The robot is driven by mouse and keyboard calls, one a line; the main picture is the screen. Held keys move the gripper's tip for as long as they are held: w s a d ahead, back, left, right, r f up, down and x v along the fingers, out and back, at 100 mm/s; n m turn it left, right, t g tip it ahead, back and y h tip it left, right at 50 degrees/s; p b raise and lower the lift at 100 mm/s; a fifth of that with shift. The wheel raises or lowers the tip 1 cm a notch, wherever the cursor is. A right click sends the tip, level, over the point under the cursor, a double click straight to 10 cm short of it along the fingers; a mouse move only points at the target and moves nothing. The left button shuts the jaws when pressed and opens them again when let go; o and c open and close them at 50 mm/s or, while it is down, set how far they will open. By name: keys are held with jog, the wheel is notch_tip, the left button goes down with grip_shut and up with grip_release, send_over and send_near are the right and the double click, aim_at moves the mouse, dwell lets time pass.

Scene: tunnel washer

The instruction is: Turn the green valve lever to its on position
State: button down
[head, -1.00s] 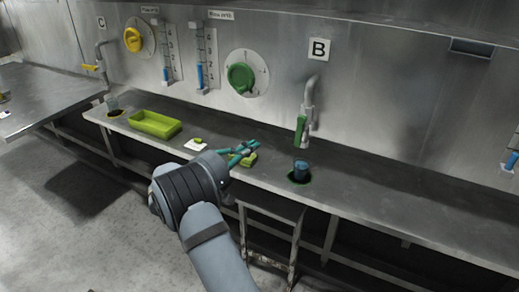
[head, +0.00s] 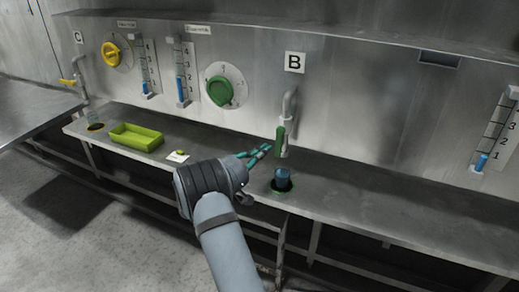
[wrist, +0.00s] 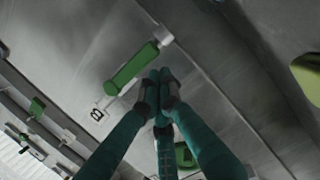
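The green valve lever (head: 279,139) hangs downward beside the pipe (head: 289,104) under the B sign. In the wrist view the lever (wrist: 132,68) lies slantwise, just left of my fingertips, with a pale pivot piece (wrist: 163,36) at its upper end. My gripper (head: 267,149) is to the left of the lever in the head view. In the wrist view my teal fingers (wrist: 160,78) come together at the tips with nothing visible between them. The gripper looks shut and empty. The fingertips are close to the lever; I cannot tell whether they touch it.
A dark blue cup (head: 282,178) sits at a green-rimmed opening in the counter below the pipe. A lime tray (head: 137,138) and a small white card (head: 178,157) are to the left. A green dial (head: 219,91) is on the wall. The counter right of the cup is clear.

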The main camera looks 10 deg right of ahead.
jog(key=shift+s+d+f+n, duration=0.2)
jog(key=shift+s+d+n, duration=0.25)
jog(key=shift+d, duration=0.25)
jog(key=s+a+b, duration=0.3)
jog(key=s+a, duration=0.2)
jog(key=a, duration=0.5)
jog(key=shift+a, duration=0.4)
jog(key=shift+w, duration=0.1)
